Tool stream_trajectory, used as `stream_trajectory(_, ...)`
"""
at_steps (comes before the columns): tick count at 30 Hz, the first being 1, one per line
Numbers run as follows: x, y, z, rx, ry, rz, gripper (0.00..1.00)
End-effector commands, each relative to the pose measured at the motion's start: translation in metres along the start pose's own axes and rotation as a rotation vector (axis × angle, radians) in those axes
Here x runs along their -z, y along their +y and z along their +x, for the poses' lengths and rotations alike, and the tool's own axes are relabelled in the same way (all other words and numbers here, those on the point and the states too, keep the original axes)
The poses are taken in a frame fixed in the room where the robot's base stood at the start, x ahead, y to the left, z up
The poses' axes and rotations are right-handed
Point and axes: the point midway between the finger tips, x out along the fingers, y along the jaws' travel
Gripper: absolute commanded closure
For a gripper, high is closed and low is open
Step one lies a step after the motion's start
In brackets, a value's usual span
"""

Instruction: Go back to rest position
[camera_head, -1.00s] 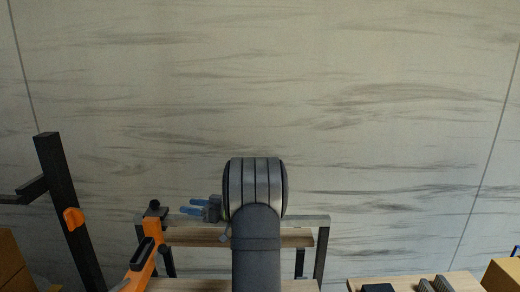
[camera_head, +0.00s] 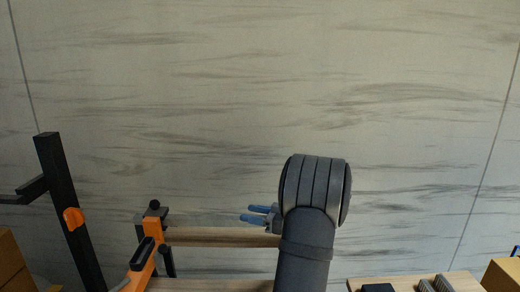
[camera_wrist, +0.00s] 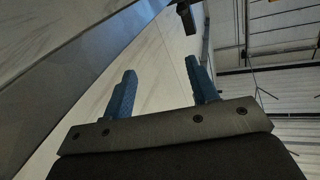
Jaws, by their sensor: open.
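My gripper (camera_head: 262,215) shows in the head view beside my arm's rounded joint, its two blue fingers pointing left. In the wrist view the two blue fingers of my gripper (camera_wrist: 160,90) stand apart with nothing between them. The gripper is open and empty. Part of the gripper's body is hidden behind my arm in the head view.
A wooden shelf (camera_head: 215,237) on a dark frame is behind my arm. An orange and black clamp-like part (camera_head: 143,262) is at its left. A black post (camera_head: 68,210) stands farther left. A wooden surface (camera_head: 460,283) with dark items is at the lower right.

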Motion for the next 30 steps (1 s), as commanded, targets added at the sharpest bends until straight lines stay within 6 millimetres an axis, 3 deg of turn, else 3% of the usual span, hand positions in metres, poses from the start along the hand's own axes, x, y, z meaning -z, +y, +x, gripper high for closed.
stream_trajectory(6,-0.004,0.007,-0.040,-0.143,-0.001,-0.073,0.46)
stream_trajectory(12,-0.007,0.009,-0.061,-0.219,-0.011,-0.109,0.46)
stream_trajectory(30,-0.008,0.010,-0.067,-0.240,-0.015,-0.119,0.46)
